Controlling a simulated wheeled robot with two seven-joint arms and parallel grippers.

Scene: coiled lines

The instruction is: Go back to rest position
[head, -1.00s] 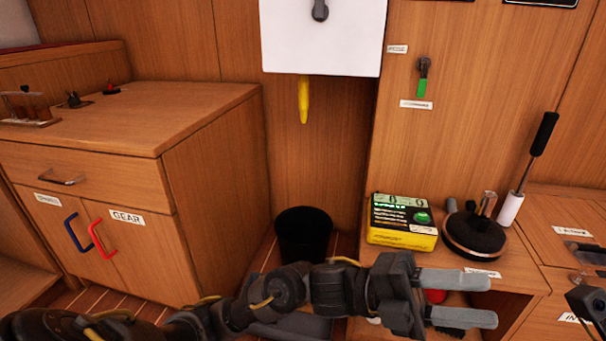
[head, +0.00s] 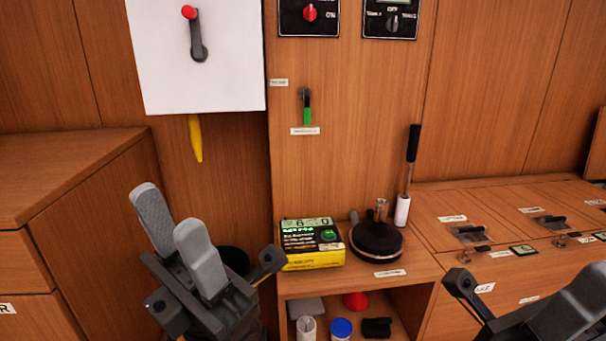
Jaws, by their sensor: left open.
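My left gripper (head: 178,235) is raised at the lower left of the head view, its two grey fingers pointing up and a little left. The fingers are apart with nothing between them. It hangs in front of the wooden wall and covers most of the black bin (head: 236,260). Part of my right arm and gripper (head: 530,310) shows at the lower right edge; its fingertips are cut off or unclear, so its opening cannot be told.
A yellow device (head: 312,258) and a round black item (head: 376,243) sit on the shelf top, with several small things below. A wooden cabinet (head: 80,170) stands left; a counter with latches (head: 470,235) runs right. A white panel with a lever (head: 235,80) hangs above.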

